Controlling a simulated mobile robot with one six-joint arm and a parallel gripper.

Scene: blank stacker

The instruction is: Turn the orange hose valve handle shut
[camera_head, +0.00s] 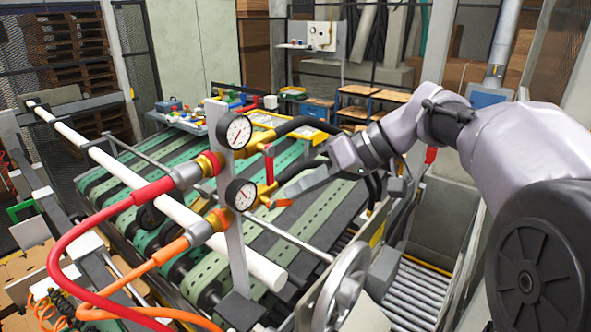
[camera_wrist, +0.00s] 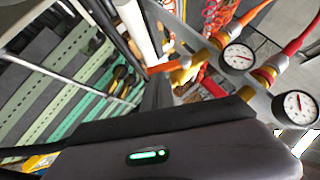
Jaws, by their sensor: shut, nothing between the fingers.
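The orange valve handle (camera_head: 282,203) sits on the lower brass valve, beside the lower gauge. It points right, roughly in line with the valve. In the wrist view the orange handle (camera_wrist: 160,68) sticks out left of the brass valve body (camera_wrist: 186,74). My gripper (camera_head: 279,195) comes in from the right, shut and empty, with its tip close above the handle. In the wrist view my gripper (camera_wrist: 156,88) fills the lower part and its dark finger reaches up near the handle. I cannot tell whether they touch.
A red handle (camera_head: 269,166) hangs just above, on the upper valve. Two gauges (camera_head: 235,131) are on a grey post (camera_head: 238,255). Red (camera_head: 72,240) and orange (camera_head: 130,280) hoses run left. A handwheel (camera_head: 342,288) stands at the front, and green conveyor belts (camera_head: 285,240) lie behind.

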